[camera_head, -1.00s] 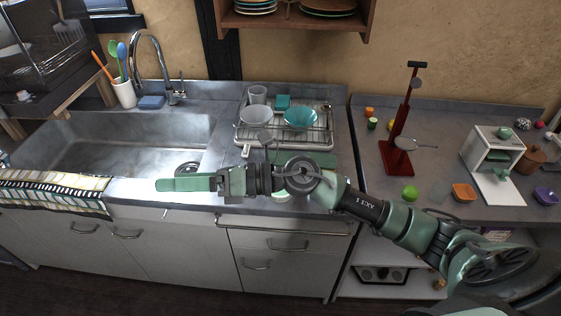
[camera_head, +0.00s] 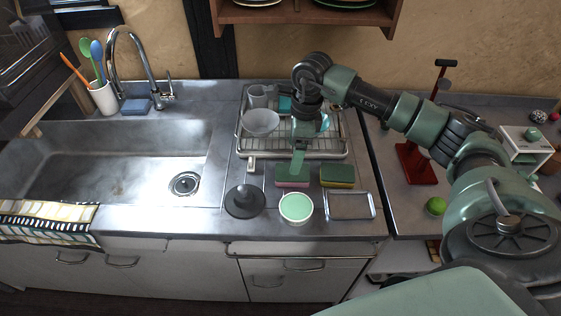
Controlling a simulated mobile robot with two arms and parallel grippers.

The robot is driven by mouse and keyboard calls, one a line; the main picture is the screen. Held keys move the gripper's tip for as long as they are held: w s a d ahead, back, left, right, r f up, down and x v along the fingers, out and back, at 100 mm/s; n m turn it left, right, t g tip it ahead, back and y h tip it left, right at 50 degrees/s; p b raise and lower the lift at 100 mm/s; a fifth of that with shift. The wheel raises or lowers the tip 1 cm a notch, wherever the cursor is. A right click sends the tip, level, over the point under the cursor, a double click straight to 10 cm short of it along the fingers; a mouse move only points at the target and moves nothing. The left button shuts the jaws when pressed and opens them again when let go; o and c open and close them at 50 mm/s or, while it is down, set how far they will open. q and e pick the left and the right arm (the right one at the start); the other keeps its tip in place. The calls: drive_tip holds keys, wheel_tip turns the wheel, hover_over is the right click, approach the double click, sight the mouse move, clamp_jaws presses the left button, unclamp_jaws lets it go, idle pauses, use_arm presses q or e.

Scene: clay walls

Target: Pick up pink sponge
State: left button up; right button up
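The pink sponge (camera_head: 293,183), with a green top and a pink lower side, lies flat on the counter in front of the dish rack. My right gripper (camera_head: 297,168) points down right at it, its green finger overlapping the sponge's top in the picture. The fingers show edge-on, so I cannot tell whether they are apart, or whether they touch the sponge. My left gripper is not in view.
A green-and-yellow sponge (camera_head: 338,176) lies to the right. In front are a dark round plunger-like item (camera_head: 244,202), a green-filled bowl (camera_head: 296,208) and a metal-framed tray (camera_head: 351,205). The dish rack (camera_head: 322,154) stands behind; the sink (camera_head: 110,165) is at left.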

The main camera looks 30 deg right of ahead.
drive_tip(key=shift+s+f, duration=0.2)
drive_tip(key=shift+s+a+f+p, duration=0.1)
drive_tip(key=shift+s+f+p, duration=0.25)
drive_tip(key=shift+s+f, duration=0.25)
wheel_tip(320, 180, down, 2)
drive_tip(key=shift+w+a+f+p, duration=0.15)
drive_tip(key=shift+f+p, duration=0.05)
drive_tip(key=shift+p, duration=0.4)
drive_tip(key=shift+w+a+f, duration=0.1)
drive_tip(key=shift+w+f, duration=0.05)
drive_tip(key=shift+f, duration=0.5)
drive_tip(key=shift+w+f, duration=0.1)
drive_tip(key=shift+f, duration=0.8)
drive_tip(key=c, duration=1.2)
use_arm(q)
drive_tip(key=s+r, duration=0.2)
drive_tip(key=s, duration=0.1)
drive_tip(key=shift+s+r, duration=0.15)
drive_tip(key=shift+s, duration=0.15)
use_arm(e)
drive_tip(key=shift+c, duration=1.1)
